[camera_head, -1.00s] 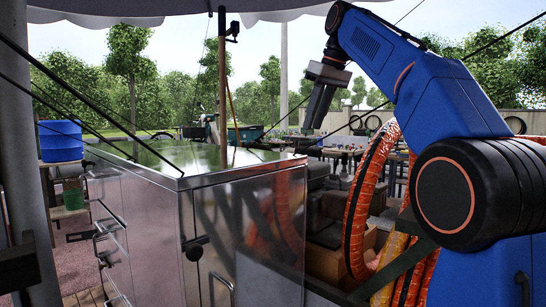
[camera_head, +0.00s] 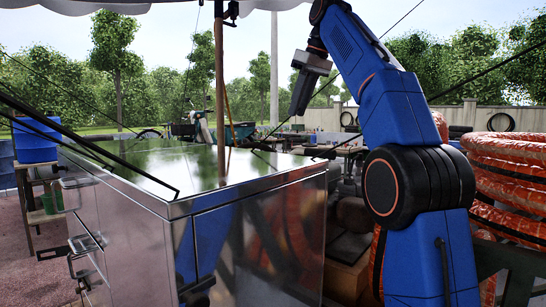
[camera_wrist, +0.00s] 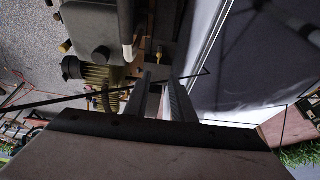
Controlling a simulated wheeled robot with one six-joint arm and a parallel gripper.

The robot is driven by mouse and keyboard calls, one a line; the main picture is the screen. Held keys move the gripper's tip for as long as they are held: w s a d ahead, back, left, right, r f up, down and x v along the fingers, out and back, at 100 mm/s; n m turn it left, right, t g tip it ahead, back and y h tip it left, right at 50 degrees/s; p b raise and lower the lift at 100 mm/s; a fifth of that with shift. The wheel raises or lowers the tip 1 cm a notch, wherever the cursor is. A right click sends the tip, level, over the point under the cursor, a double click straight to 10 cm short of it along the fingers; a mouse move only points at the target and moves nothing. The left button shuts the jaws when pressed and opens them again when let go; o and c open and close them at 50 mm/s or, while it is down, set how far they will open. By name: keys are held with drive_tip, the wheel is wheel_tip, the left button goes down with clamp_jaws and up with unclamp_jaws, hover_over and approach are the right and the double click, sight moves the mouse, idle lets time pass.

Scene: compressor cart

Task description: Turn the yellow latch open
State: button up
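I cannot make out a yellow latch with certainty in either view. A small yellow fitting (camera_wrist: 159,54) shows ahead of my fingertips in the wrist view; whether it is the latch I cannot tell. My gripper (camera_wrist: 161,82) has its two dark fingers apart with nothing between them. In the head view my gripper (camera_head: 299,97) hangs high, beyond the far right part of a large metal cabinet, with its fingers pointing down.
Orange coils (camera_head: 510,180) are stacked at right. A brass-coloured finned machine part (camera_wrist: 98,76) shows in the wrist view.

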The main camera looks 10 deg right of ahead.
drive_tip(key=x, duration=1.7)
drive_tip(key=shift+w+a+f, duration=0.1)
drive_tip(key=shift+w+a, duration=0.05)
drive_tip(key=shift+w, duration=0.2)
clamp_jaws()
